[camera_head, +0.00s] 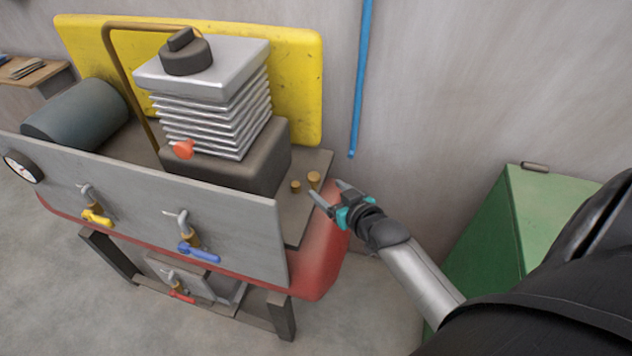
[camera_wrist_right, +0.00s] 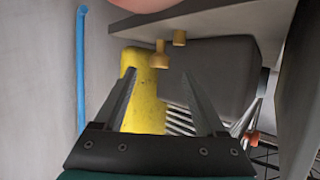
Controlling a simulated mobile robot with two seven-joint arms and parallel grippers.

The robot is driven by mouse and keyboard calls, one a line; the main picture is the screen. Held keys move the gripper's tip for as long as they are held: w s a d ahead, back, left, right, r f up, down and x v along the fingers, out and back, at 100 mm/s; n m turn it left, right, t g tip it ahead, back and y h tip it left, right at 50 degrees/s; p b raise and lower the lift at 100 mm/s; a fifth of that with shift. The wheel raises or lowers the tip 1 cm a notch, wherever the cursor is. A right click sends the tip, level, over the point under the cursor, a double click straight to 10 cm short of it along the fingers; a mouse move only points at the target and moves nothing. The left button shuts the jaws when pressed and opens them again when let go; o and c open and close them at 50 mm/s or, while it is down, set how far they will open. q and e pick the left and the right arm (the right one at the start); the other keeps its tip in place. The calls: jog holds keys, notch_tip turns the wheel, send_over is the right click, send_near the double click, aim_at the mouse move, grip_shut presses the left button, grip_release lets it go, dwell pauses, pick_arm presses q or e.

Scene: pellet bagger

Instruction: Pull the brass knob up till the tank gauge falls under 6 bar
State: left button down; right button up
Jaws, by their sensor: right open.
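Two small brass fittings stand on the grey top plate at the compressor's right end. The taller one, with a wider cap, looks like the brass knob (camera_head: 314,177); a shorter brass fitting (camera_head: 295,186) is beside it. My right gripper (camera_head: 326,190) is open, just to the right of the knob. In the right wrist view, which looks upside down, the knob (camera_wrist_right: 160,57) shows ahead between the open, empty fingers (camera_wrist_right: 158,80). The tank gauge (camera_head: 22,167) has a white face at the panel's left end; its reading is too small to tell. The red tank (camera_head: 322,258) shows below.
The grey front panel (camera_head: 130,205) carries yellow and blue valve levers. A finned compressor block (camera_head: 215,110) and a yellow guard (camera_head: 297,75) stand behind. A blue hose (camera_head: 361,80) hangs by the wall. A green cabinet (camera_head: 545,215) stands at right.

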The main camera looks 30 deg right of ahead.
aim_at(317, 182)
jog(key=b+x, duration=0.2)
jog(key=x, duration=0.5)
jog(key=shift+w+f, duration=0.15)
jog(key=shift+w, duration=0.25)
grip_shut()
